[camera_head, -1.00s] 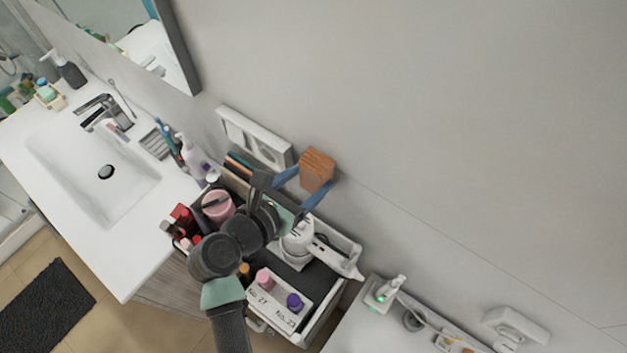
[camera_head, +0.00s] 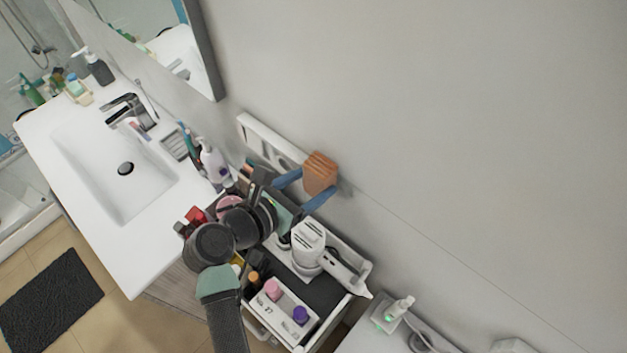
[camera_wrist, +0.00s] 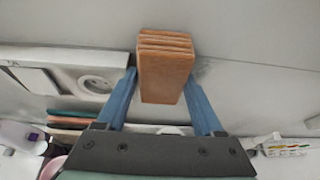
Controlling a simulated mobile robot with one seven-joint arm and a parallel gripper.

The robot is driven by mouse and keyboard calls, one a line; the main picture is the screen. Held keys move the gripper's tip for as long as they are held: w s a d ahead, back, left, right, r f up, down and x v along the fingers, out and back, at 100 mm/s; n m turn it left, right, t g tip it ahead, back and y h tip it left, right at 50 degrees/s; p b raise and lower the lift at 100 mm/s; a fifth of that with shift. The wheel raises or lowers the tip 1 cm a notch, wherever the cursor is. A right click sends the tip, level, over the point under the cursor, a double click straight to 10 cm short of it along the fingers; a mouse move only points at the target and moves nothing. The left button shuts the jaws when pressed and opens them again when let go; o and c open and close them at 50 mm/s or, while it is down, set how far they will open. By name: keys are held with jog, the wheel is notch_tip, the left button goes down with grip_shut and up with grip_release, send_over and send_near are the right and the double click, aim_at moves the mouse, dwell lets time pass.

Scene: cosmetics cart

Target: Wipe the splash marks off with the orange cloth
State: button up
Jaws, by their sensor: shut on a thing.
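My gripper (camera_head: 317,181) is shut on the orange cloth (camera_head: 321,170), a folded block between the two blue fingers. In the wrist view the cloth (camera_wrist: 166,72) sticks out past the fingertips toward the grey wall (camera_wrist: 250,55). It is at or very near the wall; I cannot tell for certain that it touches. A faint dark patch shows on the wall just right of the cloth, but I cannot tell splash mark from shadow. No clear splash marks show in the head view.
A white socket panel (camera_head: 252,133) is on the wall left of the cloth. Below my arm stands a cart (camera_head: 327,322) with bottles, jars and a white hair dryer (camera_head: 309,243). A white sink counter (camera_head: 145,262) is at left. The wall to the right is clear.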

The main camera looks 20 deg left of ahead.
jog(key=shift+a+r, duration=0.3)
jog(key=shift+r, duration=0.5)
jog(key=shift+s+d+f, duration=0.1)
jog(key=shift+s+d, duration=0.1)
jog(key=shift+d, duration=0.6)
jog(key=shift+s+d+f, duration=0.1)
jog(key=shift+s+d, duration=0.05)
jog(key=shift+d, duration=0.65)
jog(key=shift+s+d, duration=0.4)
jog(key=shift+d, duration=0.7)
jog(key=shift+s+d, duration=0.45)
jog(key=shift+d, duration=0.7)
jog(key=shift+s+d, duration=0.4)
jog(key=shift+d, duration=0.7)
jog(key=shift+s+a, duration=0.1)
jog(key=s+a, duration=0.2)
jog(key=s, duration=0.5)
jog(key=shift+s+a, duration=0.15)
jog(key=shift+a, duration=0.25)
